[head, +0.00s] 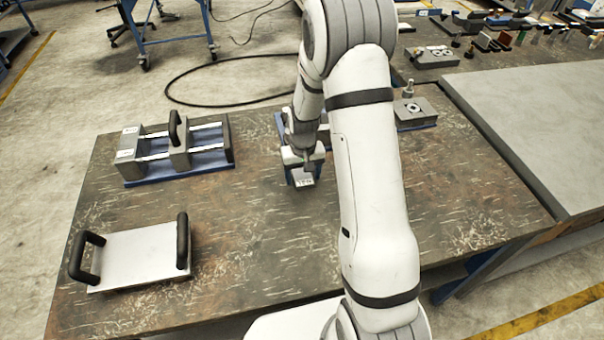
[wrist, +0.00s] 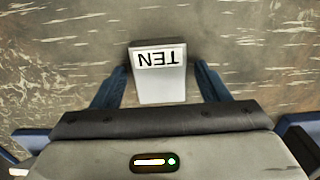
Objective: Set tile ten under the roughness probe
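A small pale grey tile lettered TEN (wrist: 160,88) lies between the blue fingers of my gripper (wrist: 162,85) in the wrist view; its lettering reads upside down. A narrow gap shows at the right finger; the left finger is very near or touching. The fingers look open around the tile. In the head view my gripper (head: 303,178) points down low over the table's middle, with the tile (head: 304,183) at its tips. No part is clearly recognisable as the roughness probe.
A fixture with rails and a black-handled block (head: 178,150) stands on a blue base at back left of the worn table (head: 240,235). A pale plate with two black handles (head: 140,255) lies at front left. A grey surface (head: 530,130) adjoins right.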

